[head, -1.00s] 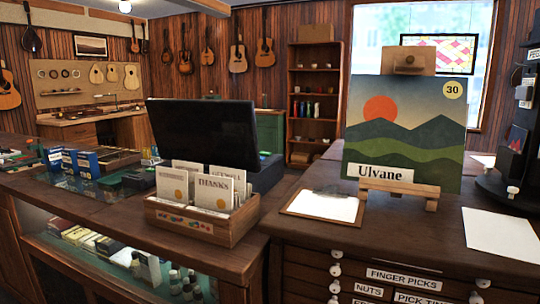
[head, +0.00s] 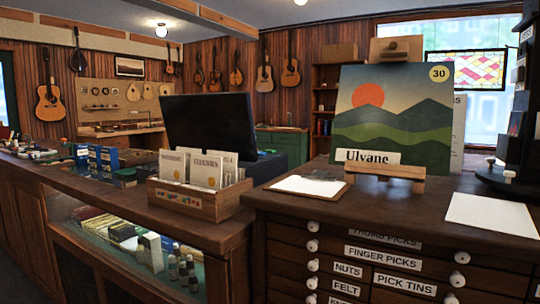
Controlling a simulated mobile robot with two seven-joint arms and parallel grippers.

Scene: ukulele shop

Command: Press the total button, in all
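No total button is visible in the head view. A dark monitor (head: 209,124) stands on the counter with a plain dark panel facing me; I cannot tell whether it belongs to a till. Whatever keys or buttons lie behind it are hidden. Neither of my grippers is in the picture.
A wooden card box (head: 196,203) stands at the counter's front edge. A drawer cabinet (head: 420,208) on the right bears a clipboard (head: 309,184), an easel picture (head: 393,118) and a white sheet (head: 490,216). The glass-fronted counter (head: 72,207) runs left.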

